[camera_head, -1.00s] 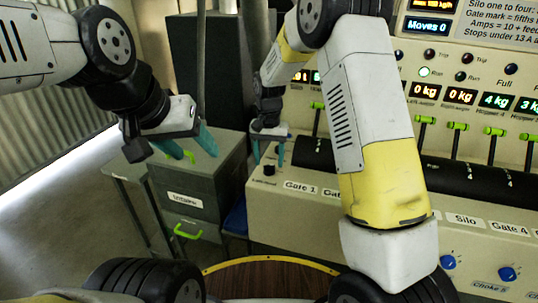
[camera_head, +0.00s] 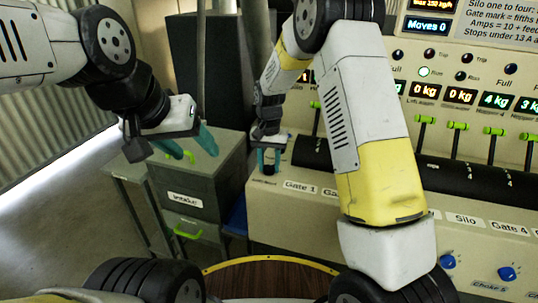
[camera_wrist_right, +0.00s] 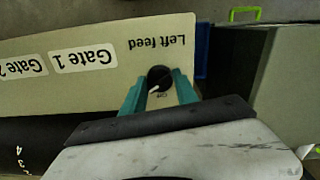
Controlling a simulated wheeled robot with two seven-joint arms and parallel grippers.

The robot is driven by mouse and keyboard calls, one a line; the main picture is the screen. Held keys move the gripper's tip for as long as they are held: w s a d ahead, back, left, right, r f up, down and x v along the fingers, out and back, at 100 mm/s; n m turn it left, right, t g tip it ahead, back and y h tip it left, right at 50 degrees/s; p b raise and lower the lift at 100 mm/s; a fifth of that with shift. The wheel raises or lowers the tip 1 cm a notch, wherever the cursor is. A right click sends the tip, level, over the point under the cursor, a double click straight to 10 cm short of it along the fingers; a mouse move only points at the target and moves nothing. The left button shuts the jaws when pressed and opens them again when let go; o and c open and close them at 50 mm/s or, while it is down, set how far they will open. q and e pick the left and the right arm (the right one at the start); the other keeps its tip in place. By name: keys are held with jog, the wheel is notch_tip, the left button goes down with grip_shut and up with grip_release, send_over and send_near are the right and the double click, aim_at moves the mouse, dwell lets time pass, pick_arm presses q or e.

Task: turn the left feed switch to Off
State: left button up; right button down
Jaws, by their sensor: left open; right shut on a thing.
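The left feed switch is a small black round knob (camera_wrist_right: 159,76) on the cream panel, beside the upside-down "Left feed" label (camera_wrist_right: 157,43) in the right wrist view. Its white pointer line slants toward the lower left of that view; a small mark beside it is too small to read surely. My right gripper (camera_head: 269,164) is over the panel's left end, its teal fingers on either side of the knob and shut on it. In the right wrist view the fingers (camera_wrist_right: 160,92) flank the knob. My left gripper (camera_head: 188,151) is open and empty, above the grey cabinet.
The grey cabinet (camera_head: 185,190) with green handles stands left of the panel. Gate labels (camera_head: 300,188) lie right of the knob, with green-tipped levers (camera_head: 457,126) and blue choke knobs (camera_head: 508,273) further right. A blue bin (camera_wrist_right: 202,50) is beside the panel edge.

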aim_at(269, 165)
jog(key=n, duration=1.1)
jog(key=shift+n, duration=0.3)
dwell(0.5)
jog(key=c, duration=0.9)
grip_release()
jog(key=shift+c, duration=0.2)
jog(key=shift+r, duration=3.95)
